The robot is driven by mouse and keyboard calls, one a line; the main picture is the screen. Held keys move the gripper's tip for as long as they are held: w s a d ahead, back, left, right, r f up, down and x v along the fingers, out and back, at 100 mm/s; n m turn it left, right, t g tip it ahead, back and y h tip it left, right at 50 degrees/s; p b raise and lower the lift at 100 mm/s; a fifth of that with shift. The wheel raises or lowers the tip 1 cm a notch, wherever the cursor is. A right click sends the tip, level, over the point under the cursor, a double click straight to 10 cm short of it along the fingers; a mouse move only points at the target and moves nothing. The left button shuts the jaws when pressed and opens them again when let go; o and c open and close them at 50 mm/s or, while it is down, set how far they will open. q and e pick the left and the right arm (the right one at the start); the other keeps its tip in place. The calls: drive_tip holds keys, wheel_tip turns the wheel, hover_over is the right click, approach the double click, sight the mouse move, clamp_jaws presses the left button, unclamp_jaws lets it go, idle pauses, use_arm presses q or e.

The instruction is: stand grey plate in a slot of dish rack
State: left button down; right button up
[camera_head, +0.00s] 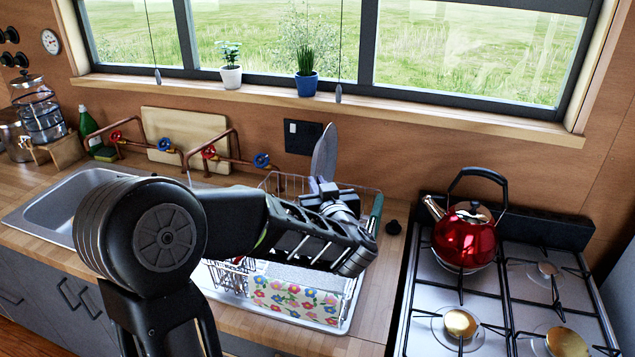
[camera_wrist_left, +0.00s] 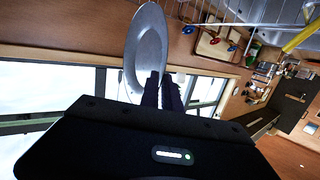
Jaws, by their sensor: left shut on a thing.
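The grey plate (camera_head: 325,152) is upright, nearly edge-on, above the back of the dish rack in the head view. My left gripper (camera_head: 324,186) is shut on its lower edge. In the left wrist view the plate (camera_wrist_left: 146,45) shows its round face, and the dark fingers of my left gripper (camera_wrist_left: 160,90) meet at its rim. The wire dish rack (camera_head: 371,191) stands on the counter right of the sink. My left arm hides much of the rack and its slots, so I cannot tell whether the plate touches it. My right gripper is not in view.
A flowered cloth or box (camera_head: 296,300) sits at the rack's front. A red kettle (camera_head: 464,238) stands on the stove (camera_head: 430,300) to the right. Copper taps (camera_head: 190,150) rise behind the sink (camera_head: 45,215). Potted plants (camera_head: 306,84) stand on the windowsill.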

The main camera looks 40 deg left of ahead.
use_arm(q)
drive_tip(key=shift+w+f+b, duration=0.1)
drive_tip(key=shift+f+b, duration=0.6)
drive_tip(key=shift+f, duration=0.45)
drive_tip(key=shift+d, duration=0.1)
idle(1.0)
drive_tip(key=shift+f+b, duration=1.9)
drive_tip(key=shift+f, duration=0.8)
drive_tip(key=c, duration=1.5)
unclamp_jaws()
drive_tip(key=shift+f, duration=0.1)
wheel_tip(320, 180, up, 10)
drive_tip(key=shift+r, duration=0.1)
